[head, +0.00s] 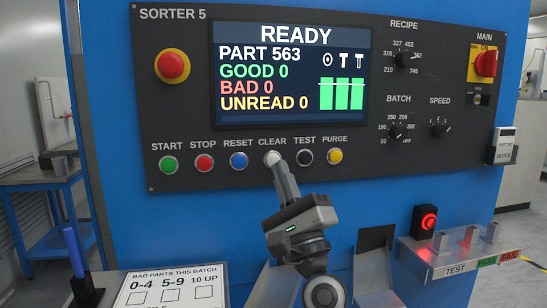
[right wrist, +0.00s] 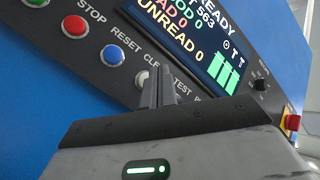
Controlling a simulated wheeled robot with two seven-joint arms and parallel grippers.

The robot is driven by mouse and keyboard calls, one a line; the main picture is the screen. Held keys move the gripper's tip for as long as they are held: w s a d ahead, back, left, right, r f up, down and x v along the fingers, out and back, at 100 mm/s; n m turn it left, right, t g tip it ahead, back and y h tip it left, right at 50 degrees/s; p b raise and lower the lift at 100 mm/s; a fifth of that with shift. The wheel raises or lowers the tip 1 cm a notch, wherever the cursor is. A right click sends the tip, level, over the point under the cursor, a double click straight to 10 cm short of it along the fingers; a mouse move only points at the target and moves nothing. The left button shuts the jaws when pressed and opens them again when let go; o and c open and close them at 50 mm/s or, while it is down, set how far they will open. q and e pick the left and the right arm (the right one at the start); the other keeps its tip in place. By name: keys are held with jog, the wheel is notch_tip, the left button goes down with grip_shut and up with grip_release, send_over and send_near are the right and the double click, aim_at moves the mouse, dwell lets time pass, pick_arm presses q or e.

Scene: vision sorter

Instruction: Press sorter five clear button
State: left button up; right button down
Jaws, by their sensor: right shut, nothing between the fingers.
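The Sorter 5 panel (head: 190,120) carries a row of buttons. The white CLEAR button (head: 270,158) sits between the blue RESET button (head: 239,160) and the black TEST button (head: 304,157). My right gripper (head: 276,164) is shut and empty, its fingertips at the CLEAR button in the head view and covering part of it. In the right wrist view the fingertips (right wrist: 160,72) stand just right of the white CLEAR button (right wrist: 142,79). I cannot tell whether they touch it. The screen (head: 290,75) reads READY, PART 563, GOOD 0, BAD 0, UNREAD 0. My left gripper is out of view.
A red emergency button (head: 172,66) is at upper left, and the MAIN switch (head: 485,63) at upper right. Below are a tally sheet (head: 172,290), a red-lit scanner (head: 425,221) and a TEST/PASS/FAIL shelf (head: 460,262). A blue table (head: 40,180) stands at left.

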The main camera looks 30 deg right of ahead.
jog(key=s, duration=0.2)
jog(key=shift+s+a+p, duration=0.3)
jog(key=shift+s+a, duration=0.05)
jog(key=shift+s, duration=0.05)
dwell(0.6)
